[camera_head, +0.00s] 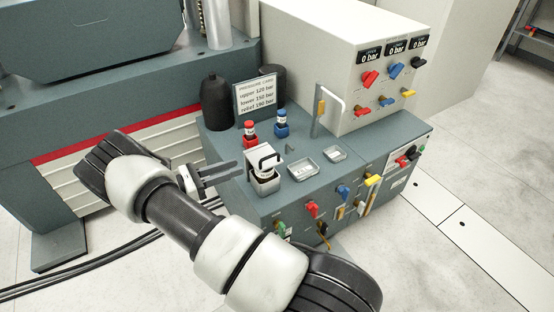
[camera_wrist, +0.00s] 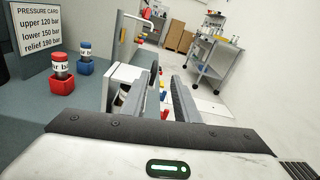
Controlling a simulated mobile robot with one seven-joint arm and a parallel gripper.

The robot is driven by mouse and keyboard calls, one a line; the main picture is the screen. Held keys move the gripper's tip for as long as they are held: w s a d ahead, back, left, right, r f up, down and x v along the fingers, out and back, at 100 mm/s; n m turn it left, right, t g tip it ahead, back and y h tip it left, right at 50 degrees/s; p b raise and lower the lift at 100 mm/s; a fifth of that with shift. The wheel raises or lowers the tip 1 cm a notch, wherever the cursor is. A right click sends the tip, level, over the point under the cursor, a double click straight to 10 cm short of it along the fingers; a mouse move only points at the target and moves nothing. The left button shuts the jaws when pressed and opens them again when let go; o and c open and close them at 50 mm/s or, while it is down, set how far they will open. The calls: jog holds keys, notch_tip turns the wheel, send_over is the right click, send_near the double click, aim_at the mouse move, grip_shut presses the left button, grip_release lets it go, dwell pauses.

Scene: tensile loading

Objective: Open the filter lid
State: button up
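The filter housing (camera_head: 265,185) is a small light metal box near the front left edge of the grey-green bench. In the wrist view my gripper (camera_wrist: 166,80) is open, with an empty gap between the fingers. A white box-like part (camera_wrist: 122,73) shows beside the left finger and is partly hidden by it; I cannot tell if it is the lid.
Red (camera_head: 249,134) and blue (camera_head: 282,123) labelled bottles stand behind the housing, before the pressure card (camera_head: 255,95). Two metal trays (camera_head: 303,169) lie to its right. A bent upright handle (camera_head: 325,110) rises further back. Coloured valve levers (camera_head: 343,191) stick out from the bench front.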

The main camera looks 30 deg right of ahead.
aim_at(276, 155)
jog(key=shift+n+h, duration=0.4)
jog(key=shift+n, duration=0.1)
jog(key=d, duration=0.5)
jog(key=d+f, duration=0.1)
jog(key=d, duration=0.5)
jog(key=d+f, duration=0.1)
jog(key=d, duration=0.5)
jog(key=shift+s+d+f+b, duration=0.1)
jog(key=shift+s+d+b, duration=0.05)
jog(key=shift+s+b, duration=0.2)
grip_shut()
